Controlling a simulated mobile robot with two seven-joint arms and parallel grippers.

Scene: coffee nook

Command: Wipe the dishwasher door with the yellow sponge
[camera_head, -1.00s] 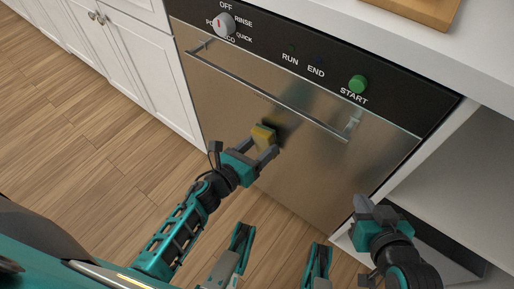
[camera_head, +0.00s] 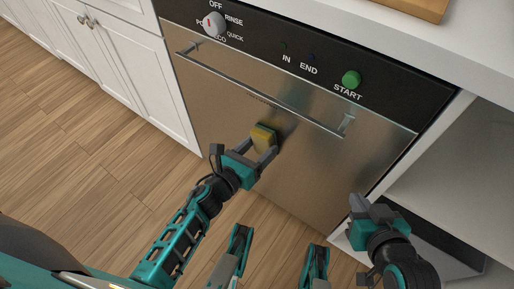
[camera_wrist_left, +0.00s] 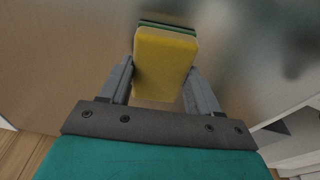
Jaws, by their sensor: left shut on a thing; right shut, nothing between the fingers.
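The dishwasher door (camera_head: 212,88) is a closed, upright brushed-metal panel with a bar handle (camera_head: 262,90) across its top. My left gripper (camera_head: 265,150) is shut on the yellow sponge (camera_head: 263,137) in front of the middle of the door. In the left wrist view the sponge (camera_wrist_left: 163,65) sits between the two fingers, with its green layer (camera_wrist_left: 168,27) towards the door. It is at or very close to the metal; I cannot tell whether it touches. My right gripper (camera_head: 358,203) is shut and empty near the door's lower right.
The black control panel above the door has a dial (camera_head: 214,24) and a green START button (camera_head: 351,79). A white counter with a wooden board (camera_head: 412,8) is at the upper right. An open white compartment (camera_head: 450,165) is right of the dishwasher. White cabinets (camera_head: 120,50) stand left.

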